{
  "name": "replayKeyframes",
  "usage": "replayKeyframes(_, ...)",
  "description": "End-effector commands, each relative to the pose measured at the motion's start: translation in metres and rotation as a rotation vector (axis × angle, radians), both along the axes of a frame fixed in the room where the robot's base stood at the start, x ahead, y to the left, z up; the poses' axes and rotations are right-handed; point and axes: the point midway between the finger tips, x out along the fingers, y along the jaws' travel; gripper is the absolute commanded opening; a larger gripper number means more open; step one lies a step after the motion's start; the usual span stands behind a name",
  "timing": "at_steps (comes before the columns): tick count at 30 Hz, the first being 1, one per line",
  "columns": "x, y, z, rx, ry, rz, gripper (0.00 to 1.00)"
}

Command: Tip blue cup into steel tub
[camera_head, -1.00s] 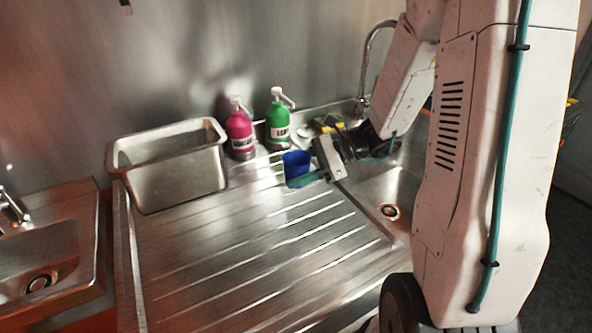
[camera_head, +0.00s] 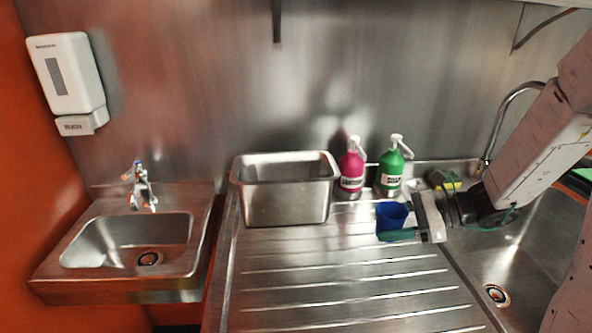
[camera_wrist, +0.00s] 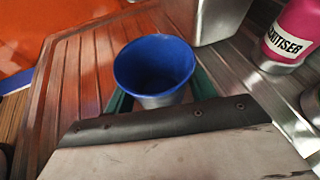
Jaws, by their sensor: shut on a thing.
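The blue cup (camera_head: 391,216) is held upright in my gripper (camera_head: 398,234), whose green fingers are closed on its sides. In the wrist view the cup (camera_wrist: 154,68) shows its open mouth and its inside looks empty, though the bottom is dark. The steel tub (camera_head: 286,208) stands at the back left of the drainboard, left of the cup and apart from it. The tub's inner floor is hidden in the head view; a corner of its wall shows in the wrist view (camera_wrist: 212,18).
A pink bottle (camera_head: 350,172) and a green bottle (camera_head: 391,172) with pumps stand right of the tub, behind the cup. A sink with a tap (camera_head: 497,120) is at right, a small basin (camera_head: 128,243) at left. The ridged drainboard (camera_head: 330,290) in front is clear.

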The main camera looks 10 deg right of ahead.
Motion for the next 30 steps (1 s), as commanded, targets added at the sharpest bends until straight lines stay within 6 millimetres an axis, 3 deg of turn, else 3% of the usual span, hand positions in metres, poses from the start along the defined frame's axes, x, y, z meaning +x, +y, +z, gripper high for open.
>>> replayKeyframes(9,0.009,0.093,0.028,-0.002,-0.002,0.155,0.28)
replayKeyframes(21,0.014,0.210,0.072,0.000,-0.001,0.180,0.28)
replayKeyframes(30,0.018,0.257,0.099,0.001,0.003,0.098,0.28)
